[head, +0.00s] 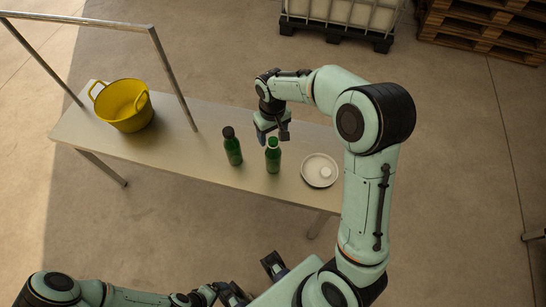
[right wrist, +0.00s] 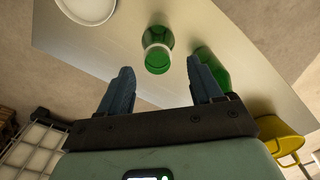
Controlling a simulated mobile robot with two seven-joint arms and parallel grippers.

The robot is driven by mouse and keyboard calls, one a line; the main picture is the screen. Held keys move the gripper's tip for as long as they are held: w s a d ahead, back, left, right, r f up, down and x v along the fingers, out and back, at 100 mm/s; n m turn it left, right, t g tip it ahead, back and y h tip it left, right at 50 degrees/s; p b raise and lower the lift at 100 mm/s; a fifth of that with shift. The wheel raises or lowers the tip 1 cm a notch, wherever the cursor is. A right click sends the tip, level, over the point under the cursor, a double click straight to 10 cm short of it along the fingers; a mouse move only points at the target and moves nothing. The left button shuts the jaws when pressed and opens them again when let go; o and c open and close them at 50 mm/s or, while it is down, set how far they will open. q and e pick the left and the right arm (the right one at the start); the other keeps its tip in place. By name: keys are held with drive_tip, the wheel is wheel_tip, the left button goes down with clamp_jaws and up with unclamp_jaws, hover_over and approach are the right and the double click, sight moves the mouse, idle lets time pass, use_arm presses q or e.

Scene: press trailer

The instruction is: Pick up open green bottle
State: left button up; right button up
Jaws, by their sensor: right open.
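The open green bottle (head: 273,158) stands upright on the table, with a pale rim around its open mouth. It also shows in the right wrist view (right wrist: 158,58), seen from above. My right gripper (head: 273,137) is open and empty, close above and behind this bottle. In the right wrist view its two fingers (right wrist: 161,82) are spread, with the bottle beyond the gap between them. A second green bottle (head: 232,150) with a dark cap stands to the left; it is partly hidden by a finger in the right wrist view (right wrist: 214,68). My left gripper (head: 236,294) is low at the bottom edge, its jaws unclear.
A white plate (head: 312,178) with a small white round thing (head: 325,173) lies right of the bottles. A yellow basket (head: 122,105) stands at the table's left end, near a metal frame (head: 173,75). The table (head: 190,163) is bare between basket and bottles.

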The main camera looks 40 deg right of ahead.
sight(273, 140)
drive_tip(key=f, duration=0.5)
drive_tip(key=shift+d, duration=0.2)
drive_tip(key=shift+r, duration=0.1)
clamp_jaws()
drive_tip(key=shift+r, duration=0.1)
